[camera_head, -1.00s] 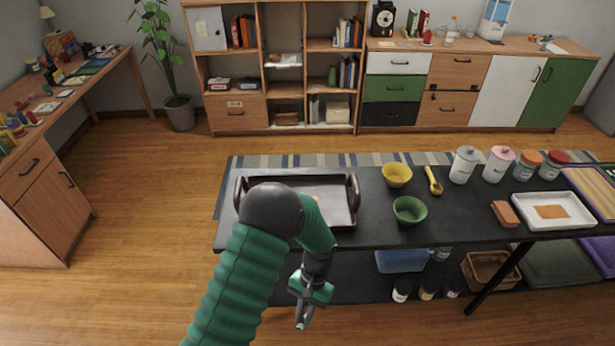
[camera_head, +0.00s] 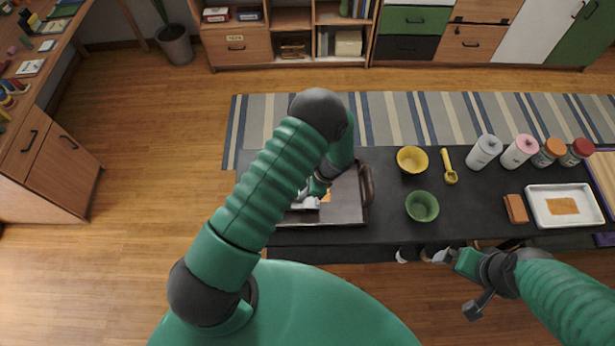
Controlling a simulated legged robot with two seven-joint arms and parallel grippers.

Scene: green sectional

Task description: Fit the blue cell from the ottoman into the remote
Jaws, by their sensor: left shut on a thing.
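I make out neither a blue cell nor a remote in the head view. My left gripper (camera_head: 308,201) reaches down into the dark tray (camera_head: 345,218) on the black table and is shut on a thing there. That thing is mostly hidden by the gripper and arm; only small pale parts show around the fingertips. A small orange patch (camera_head: 326,196) shows just right of the fingers in the tray. My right gripper (camera_head: 440,257) is at the table's front edge, below the green bowl; its fingers are too small to tell open from shut.
On the black table (camera_head: 390,210) stand a yellow bowl (camera_head: 412,160), a green bowl (camera_head: 422,207), a yellow scoop (camera_head: 449,168), several lidded jars, a brown block (camera_head: 516,209) and a white tray (camera_head: 538,220). A striped rug (camera_head: 400,115) lies behind. Floor at left is clear.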

